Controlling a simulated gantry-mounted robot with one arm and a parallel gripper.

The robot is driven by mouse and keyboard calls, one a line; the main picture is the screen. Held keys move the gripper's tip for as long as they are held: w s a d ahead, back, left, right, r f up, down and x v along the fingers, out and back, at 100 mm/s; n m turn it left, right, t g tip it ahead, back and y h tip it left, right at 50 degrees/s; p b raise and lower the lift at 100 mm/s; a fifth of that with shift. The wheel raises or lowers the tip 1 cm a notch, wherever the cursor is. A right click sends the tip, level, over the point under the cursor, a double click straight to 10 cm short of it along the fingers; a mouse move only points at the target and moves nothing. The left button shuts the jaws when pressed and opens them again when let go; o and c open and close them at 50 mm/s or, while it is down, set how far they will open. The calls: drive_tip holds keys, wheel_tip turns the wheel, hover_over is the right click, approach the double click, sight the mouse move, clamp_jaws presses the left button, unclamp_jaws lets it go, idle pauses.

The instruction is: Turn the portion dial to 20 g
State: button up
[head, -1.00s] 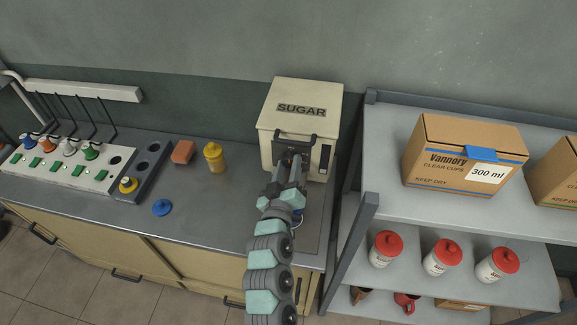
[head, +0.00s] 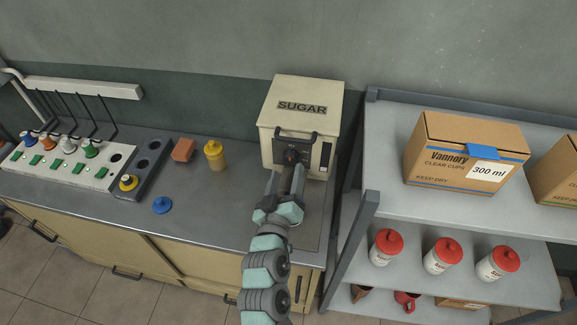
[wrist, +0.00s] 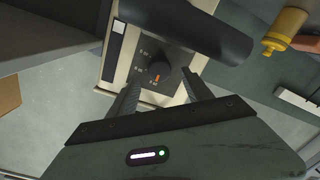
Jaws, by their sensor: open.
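The cream sugar dispenser (head: 303,93), marked SUGAR, stands on the counter against the wall. Its dark front panel carries the round black portion dial (head: 291,155), with small marks around it too small to read. My gripper (head: 286,170) is in front of the panel, just below the dial in the head view. In the wrist view its two fingers (wrist: 160,85) are spread apart with nothing between them, apart from the dial.
A dark bar (wrist: 200,30) crosses the panel beside the dial. A yellow bottle (head: 215,156), an orange block (head: 183,150) and a blue lid (head: 162,206) are on the counter to the left. A metal shelf (head: 385,225) stands close on the right.

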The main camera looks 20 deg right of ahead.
drive_tip(key=v, duration=0.6)
drive_tip(key=shift+s+a, duration=0.2)
drive_tip(key=shift+s, duration=0.05)
